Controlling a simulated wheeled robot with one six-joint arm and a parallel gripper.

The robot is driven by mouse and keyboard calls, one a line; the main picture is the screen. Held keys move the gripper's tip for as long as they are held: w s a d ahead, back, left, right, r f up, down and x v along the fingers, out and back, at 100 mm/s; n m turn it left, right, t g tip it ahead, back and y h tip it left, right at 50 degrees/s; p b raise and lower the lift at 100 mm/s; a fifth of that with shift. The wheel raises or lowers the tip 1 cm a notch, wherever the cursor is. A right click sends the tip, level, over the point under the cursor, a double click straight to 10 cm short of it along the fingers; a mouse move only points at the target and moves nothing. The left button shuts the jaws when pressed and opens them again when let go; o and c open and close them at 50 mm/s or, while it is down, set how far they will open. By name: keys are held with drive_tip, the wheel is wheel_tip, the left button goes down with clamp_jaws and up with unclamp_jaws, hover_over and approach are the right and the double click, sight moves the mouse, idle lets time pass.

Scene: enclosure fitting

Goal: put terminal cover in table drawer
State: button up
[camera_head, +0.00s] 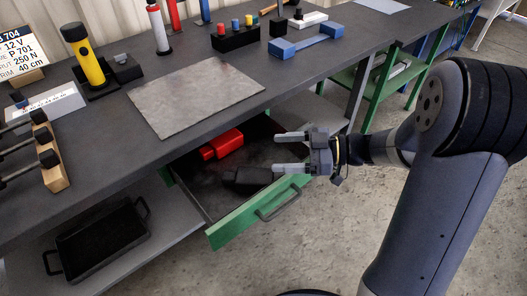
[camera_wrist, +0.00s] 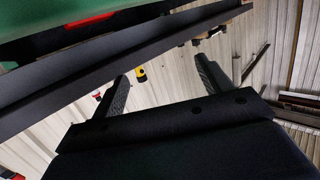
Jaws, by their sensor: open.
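The table drawer (camera_head: 250,221) is pulled open under the table, with its green front and dark handle facing out. Inside it lie a red block-like piece (camera_head: 222,143) toward the back and a black piece (camera_head: 248,178) nearer the front. I cannot tell for certain which piece is the terminal cover. My gripper (camera_head: 279,152) is open, with its fingers pointing left above the right part of the drawer. Nothing shows between the fingers. In the wrist view the open fingers (camera_wrist: 161,69) are empty, and a red strip (camera_wrist: 85,25) shows past a dark edge.
The tabletop (camera_head: 300,72) above holds a grey sheet (camera_head: 195,97), a yellow torch (camera_head: 88,58), a blue bracket (camera_head: 306,40) and a wooden block with dark rods (camera_head: 50,155). A black tray (camera_head: 103,240) sits on the lower shelf at left. Floor in front of the drawer is clear.

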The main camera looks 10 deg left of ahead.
drive_tip(key=shift+w+d+r, duration=0.1)
drive_tip(key=shift+d+r, duration=0.05)
drive_tip(key=shift+d, duration=0.95)
drive_tip(key=shift+w+d+r, duration=0.1)
drive_tip(key=shift+d+r, duration=0.05)
drive_tip(key=shift+d, duration=0.9)
